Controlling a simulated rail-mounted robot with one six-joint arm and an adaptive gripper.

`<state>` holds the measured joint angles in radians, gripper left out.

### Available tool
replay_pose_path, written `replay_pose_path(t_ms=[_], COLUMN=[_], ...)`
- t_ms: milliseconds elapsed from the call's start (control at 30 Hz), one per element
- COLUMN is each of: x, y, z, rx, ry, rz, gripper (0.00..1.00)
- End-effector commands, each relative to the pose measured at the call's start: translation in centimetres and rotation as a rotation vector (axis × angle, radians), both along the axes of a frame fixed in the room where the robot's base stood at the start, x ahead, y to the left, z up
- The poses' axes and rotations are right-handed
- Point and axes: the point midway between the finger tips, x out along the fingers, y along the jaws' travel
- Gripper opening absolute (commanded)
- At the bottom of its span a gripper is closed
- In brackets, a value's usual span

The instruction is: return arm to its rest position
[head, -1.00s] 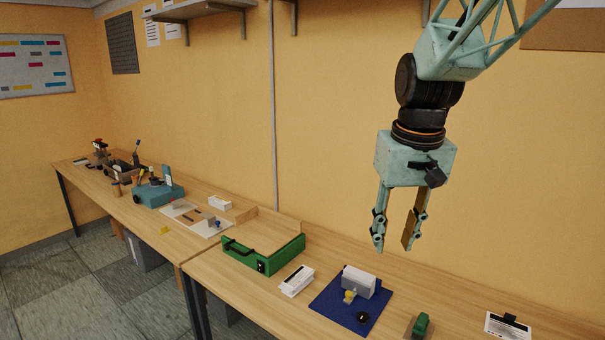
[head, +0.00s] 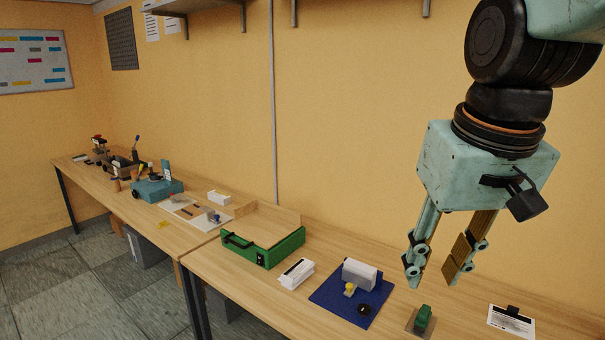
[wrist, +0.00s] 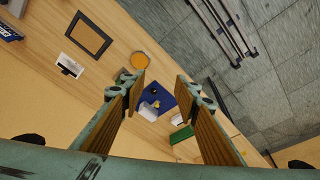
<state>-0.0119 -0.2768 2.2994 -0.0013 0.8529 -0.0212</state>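My gripper (head: 432,278) hangs from my arm at the right of the head view, fingers pointing down, high above the right part of the workbench. Its two fingers are apart with nothing between them. In the wrist view my gripper (wrist: 160,92) also shows open and empty, with the bench far beyond the fingertips. Nothing touches the fingers.
Below lie a blue mat (head: 337,310) with a grey block, a green block (head: 422,318) and a white card (head: 511,321). A green case (head: 262,247) stands further left. A shelf (head: 200,6) is on the wall. The air around my gripper is clear.

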Motion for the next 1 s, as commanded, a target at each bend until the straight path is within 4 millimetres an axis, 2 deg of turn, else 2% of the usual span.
replay_pose_path(t_ms=[100, 700, 1000], x=[-2.1, -11.9, -15.0], y=[-0.1, -0.4, -0.5], z=[-0.4, -3.2, -4.5], rx=[0.000, 0.005, 0.007], ry=[-0.011, -0.059, -0.075], rz=[-0.004, -0.025, -0.031], gripper=[0.29, 0.29, 0.29])
